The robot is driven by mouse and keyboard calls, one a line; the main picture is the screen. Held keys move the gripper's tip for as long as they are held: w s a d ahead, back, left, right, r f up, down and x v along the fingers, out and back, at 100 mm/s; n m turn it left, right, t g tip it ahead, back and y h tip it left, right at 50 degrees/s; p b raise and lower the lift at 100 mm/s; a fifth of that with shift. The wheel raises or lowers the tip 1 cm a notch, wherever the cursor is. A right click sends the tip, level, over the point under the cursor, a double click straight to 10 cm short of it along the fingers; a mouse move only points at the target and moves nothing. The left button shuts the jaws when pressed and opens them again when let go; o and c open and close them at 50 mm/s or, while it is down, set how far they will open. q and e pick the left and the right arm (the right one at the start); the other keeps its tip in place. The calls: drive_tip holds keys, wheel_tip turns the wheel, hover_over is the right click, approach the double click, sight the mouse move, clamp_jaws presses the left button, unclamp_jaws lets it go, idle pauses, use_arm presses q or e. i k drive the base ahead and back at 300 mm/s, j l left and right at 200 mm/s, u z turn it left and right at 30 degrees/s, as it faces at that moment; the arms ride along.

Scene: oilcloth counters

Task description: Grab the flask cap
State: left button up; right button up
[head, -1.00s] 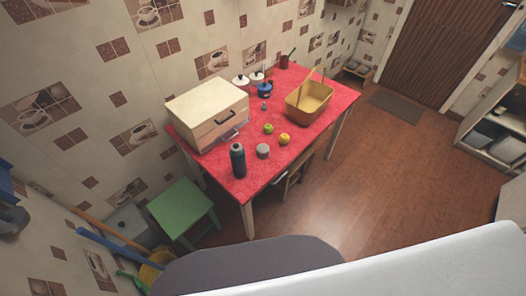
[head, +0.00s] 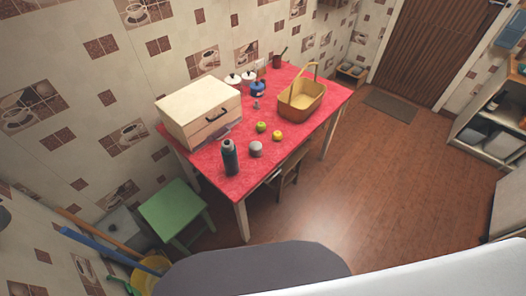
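A tall dark grey-green flask (head: 230,160) stands upright near the front corner of the red-covered table (head: 243,184). Just right of it is a short grey rounded cylinder (head: 256,149), which looks like the flask cap and stands apart from the flask. The flask's top looks dark, and I cannot tell if it is open. Neither of my grippers shows in the head view.
A cream bread box (head: 196,112), a green apple (head: 261,127), a yellow fruit (head: 278,136), a yellow basket (head: 301,103) and a blue pot (head: 257,89) share the table. A green stool (head: 172,208) stands at left, a wooden chair (head: 289,172) at right. Floor right of the table is clear.

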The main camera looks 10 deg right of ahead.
sight(255, 148)
drive_tip(key=k+l+z, duration=0.25)
drive_tip(key=z, duration=0.2)
drive_tip(key=k+l+z, duration=0.15)
drive_tip(key=l+z, duration=0.35)
drive_tip(key=j, duration=0.1)
